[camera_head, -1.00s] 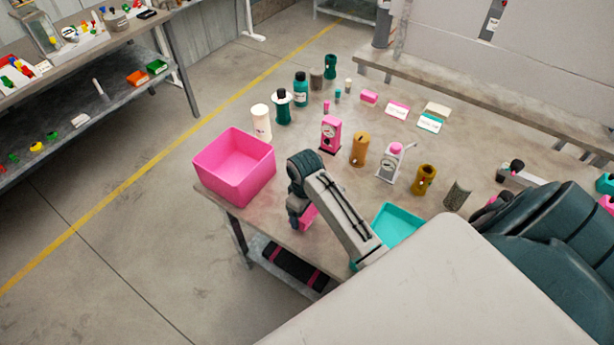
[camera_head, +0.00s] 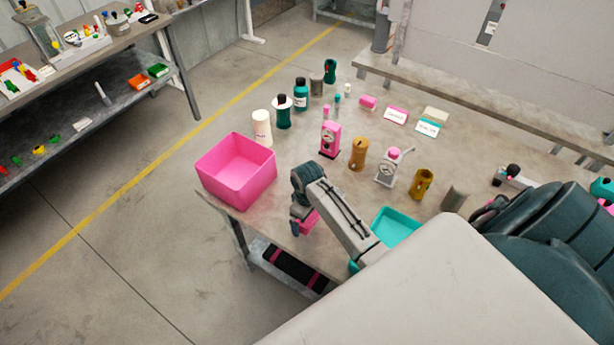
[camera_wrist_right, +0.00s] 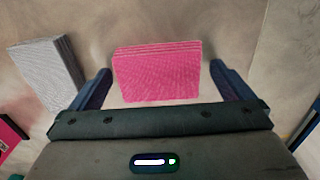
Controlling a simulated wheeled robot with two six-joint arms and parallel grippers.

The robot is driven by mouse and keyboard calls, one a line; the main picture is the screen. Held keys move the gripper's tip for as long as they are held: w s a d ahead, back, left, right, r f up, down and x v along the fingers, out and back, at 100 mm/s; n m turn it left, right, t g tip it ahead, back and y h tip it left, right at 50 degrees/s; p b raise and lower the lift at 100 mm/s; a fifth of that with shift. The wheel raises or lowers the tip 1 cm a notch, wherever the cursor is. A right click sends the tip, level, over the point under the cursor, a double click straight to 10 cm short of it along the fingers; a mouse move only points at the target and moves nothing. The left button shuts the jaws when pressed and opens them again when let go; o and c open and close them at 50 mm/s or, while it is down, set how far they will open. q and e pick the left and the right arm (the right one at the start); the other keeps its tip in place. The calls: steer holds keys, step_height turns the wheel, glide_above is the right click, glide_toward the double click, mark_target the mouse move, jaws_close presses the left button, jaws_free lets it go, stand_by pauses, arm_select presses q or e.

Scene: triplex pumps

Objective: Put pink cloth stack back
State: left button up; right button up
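The pink cloth stack (camera_wrist_right: 158,73) lies between the spread fingers of my right gripper (camera_wrist_right: 165,88) in the right wrist view, with a gap on each side. In the head view, the pink cloth stack (camera_head: 309,222) shows partly beside my right gripper (camera_head: 298,226), near the front edge of the table. The gripper is open and does not visibly grip the stack. My left gripper is not in view.
A pink open bin (camera_head: 236,187) stands left of the right gripper, and a teal tray (camera_head: 398,226) to its right. A grey cloth stack (camera_wrist_right: 45,70) lies left of the pink one. Bottles and small pumps stand further back on the table (camera_head: 300,165).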

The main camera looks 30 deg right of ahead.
step_height(320, 180, up, 12)
steer(key=b, duration=0.2)
steer(key=shift+r, duration=0.2)
stand_by(0.4)
